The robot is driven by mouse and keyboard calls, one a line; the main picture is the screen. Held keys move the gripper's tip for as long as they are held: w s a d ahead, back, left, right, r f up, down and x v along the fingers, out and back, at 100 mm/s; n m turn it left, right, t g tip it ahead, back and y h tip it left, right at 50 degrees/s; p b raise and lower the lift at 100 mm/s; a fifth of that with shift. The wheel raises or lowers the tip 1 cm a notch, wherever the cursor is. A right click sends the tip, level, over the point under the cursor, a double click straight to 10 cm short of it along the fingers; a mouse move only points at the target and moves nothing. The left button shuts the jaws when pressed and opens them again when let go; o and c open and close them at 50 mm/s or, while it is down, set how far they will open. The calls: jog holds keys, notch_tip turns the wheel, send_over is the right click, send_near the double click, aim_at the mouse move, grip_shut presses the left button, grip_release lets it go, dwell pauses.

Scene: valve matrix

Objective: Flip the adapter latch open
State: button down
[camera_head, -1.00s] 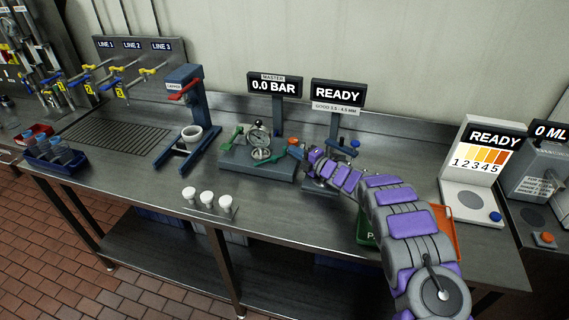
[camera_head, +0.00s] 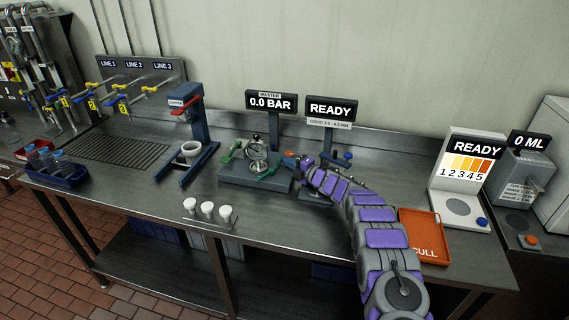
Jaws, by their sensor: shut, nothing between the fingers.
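A grey pressure fixture (camera_head: 240,177) sits on the bench under the 0.0 BAR display. It carries a round gauge (camera_head: 257,152), a green lever (camera_head: 231,152) on its left and a green part (camera_head: 268,172) at its right front. Which of these is the adapter latch I cannot tell for sure. My purple and grey arm comes in from the lower right. My gripper (camera_head: 300,164) is at the fixture's right end, close to a small orange knob (camera_head: 289,154). It looks shut and empty, but its fingertips are tiny here, and contact cannot be made out.
The READY gauge stand (camera_head: 334,109) rises behind my arm, with blue knobs beside it. An orange CULL tray (camera_head: 424,238) lies right of my arm. A blue press stand (camera_head: 193,130) and white caps (camera_head: 207,209) are left of the fixture.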

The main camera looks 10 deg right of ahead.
jog(key=shift+d, duration=0.2)
jog(key=shift+s+d, duration=0.15)
jog(key=shift+s, duration=0.05)
jog(key=p+v, duration=0.3)
jog(key=v, duration=1.4)
jog(key=shift+f, duration=0.1)
jog(key=shift+w, duration=0.1)
